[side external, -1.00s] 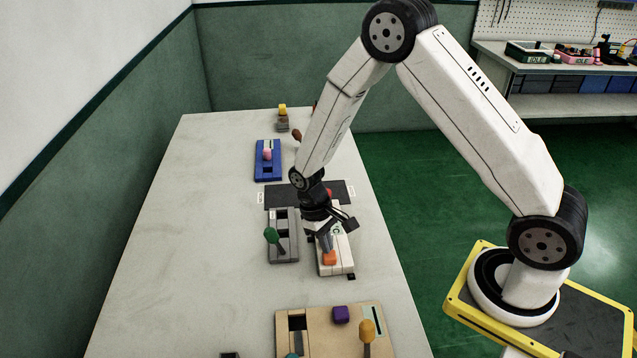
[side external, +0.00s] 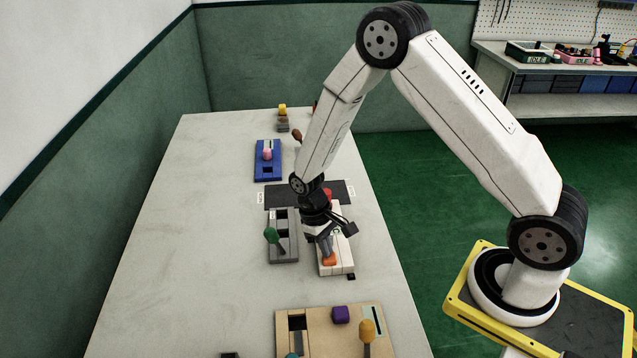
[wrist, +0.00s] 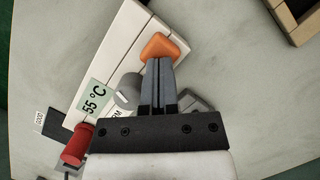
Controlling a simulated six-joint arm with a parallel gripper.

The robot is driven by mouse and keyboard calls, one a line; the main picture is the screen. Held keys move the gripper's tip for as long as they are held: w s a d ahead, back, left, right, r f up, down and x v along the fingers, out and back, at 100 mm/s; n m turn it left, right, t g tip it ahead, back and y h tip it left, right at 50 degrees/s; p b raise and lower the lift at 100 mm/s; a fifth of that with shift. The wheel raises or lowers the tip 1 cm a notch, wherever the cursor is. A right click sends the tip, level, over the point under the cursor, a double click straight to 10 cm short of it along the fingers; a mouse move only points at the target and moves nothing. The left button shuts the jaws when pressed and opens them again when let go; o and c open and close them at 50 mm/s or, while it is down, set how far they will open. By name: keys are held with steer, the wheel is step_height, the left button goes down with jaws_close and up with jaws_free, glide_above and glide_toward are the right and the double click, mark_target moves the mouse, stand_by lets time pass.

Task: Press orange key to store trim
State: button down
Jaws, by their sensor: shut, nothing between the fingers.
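The orange key (side external: 329,260) sits at the near end of a white control box (side external: 341,265). In the wrist view the key (wrist: 160,47) is right at my fingertips, with its top edge showing beyond them. My gripper (side external: 328,252) is shut and empty, pointing down over the key. In the wrist view its two dark fingers (wrist: 158,62) lie side by side and overlap the key's lower edge. They look to be touching it or just above it; I cannot tell which.
A red handle (wrist: 77,145) and a grey knob (wrist: 128,88) are on or beside the white box. A grey unit with a green lever (side external: 271,235) stands close on the left. A tan panel (side external: 320,340) is nearer the camera. The table's left side is clear.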

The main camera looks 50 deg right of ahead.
stand_by(0.3)
steer(key=shift+r, duration=3)
step_height(320, 180, up, 8)
steer(key=f, duration=0.1)
glide_above(318, 254)
steer(key=shift+r, duration=0.25)
steer(key=s+r+t, duration=0.2)
steer(key=s+t, duration=0.4)
steer(key=s, duration=0.4)
steer(key=shift+d+r, duration=0.15)
steer(key=shift+r, duration=0.15)
